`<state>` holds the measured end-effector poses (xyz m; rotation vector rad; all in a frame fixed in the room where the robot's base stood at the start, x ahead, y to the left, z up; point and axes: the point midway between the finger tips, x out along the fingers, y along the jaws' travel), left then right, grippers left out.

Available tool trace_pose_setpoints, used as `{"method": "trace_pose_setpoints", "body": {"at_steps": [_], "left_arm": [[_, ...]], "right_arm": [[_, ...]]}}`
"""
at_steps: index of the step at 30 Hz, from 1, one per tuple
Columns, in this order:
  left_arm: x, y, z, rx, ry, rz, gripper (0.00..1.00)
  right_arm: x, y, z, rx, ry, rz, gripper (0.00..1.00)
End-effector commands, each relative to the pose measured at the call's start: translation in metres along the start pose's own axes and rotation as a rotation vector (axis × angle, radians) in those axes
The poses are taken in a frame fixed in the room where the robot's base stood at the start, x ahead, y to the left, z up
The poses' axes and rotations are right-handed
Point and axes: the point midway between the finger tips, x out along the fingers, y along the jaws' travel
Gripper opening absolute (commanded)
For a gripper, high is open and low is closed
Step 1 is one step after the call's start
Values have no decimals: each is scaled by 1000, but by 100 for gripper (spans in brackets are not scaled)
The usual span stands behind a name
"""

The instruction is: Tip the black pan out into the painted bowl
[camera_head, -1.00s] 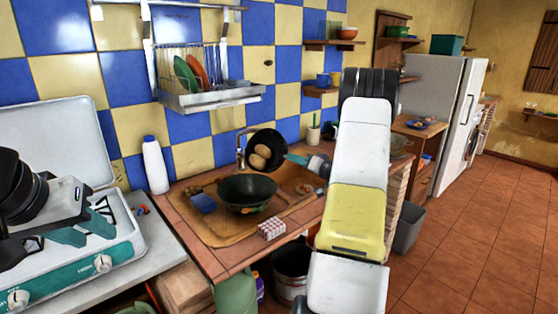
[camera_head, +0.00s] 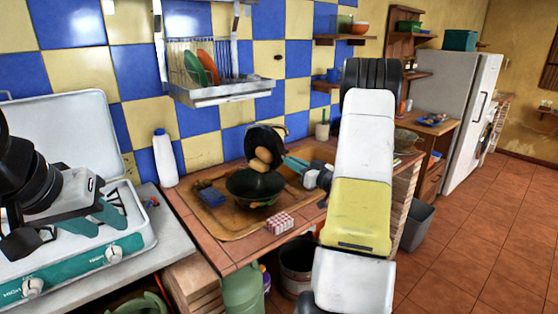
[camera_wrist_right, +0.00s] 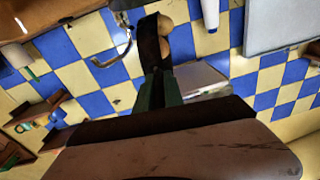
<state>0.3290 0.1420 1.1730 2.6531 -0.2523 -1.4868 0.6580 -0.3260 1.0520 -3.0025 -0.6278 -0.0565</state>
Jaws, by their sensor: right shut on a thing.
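The black pan (camera_head: 264,136) is tipped steeply over the painted bowl (camera_head: 250,189), its open face towards me. Two brown rounded pieces (camera_head: 261,161) sit at its lower edge, just above the bowl. My right gripper (camera_head: 293,163) is shut on the pan's handle from the right. In the right wrist view, the pan (camera_wrist_right: 149,43) shows nearly edge-on beyond the fingers (camera_wrist_right: 159,90), with brown pieces (camera_wrist_right: 165,24) beside it. The dark bowl stands upright on the tray; its inside is partly hidden. My left gripper (camera_head: 100,214) is open and empty over the stove.
The brown tray (camera_head: 225,226) holds a blue sponge (camera_head: 211,196) left of the bowl. A red-and-white checked box (camera_head: 280,222) lies in front. A white bottle (camera_head: 165,160) stands by the wall. The stove (camera_head: 75,262) is at left, and a dish rack (camera_head: 220,92) hangs above.

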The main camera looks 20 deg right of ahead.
Motion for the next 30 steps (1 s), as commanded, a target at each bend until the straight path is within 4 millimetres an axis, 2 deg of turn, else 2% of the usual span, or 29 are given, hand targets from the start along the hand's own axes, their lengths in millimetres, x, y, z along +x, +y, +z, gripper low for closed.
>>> {"method": "trace_pose_setpoints", "body": {"at_steps": [9,30], "left_arm": [[0,0,0,0,0,0,36],[0,0,0,0,0,0,36]], "right_arm": [[-1,-22,6,-190,31,-17,0],[-5,-36,8,-382,58,-24,0]]}}
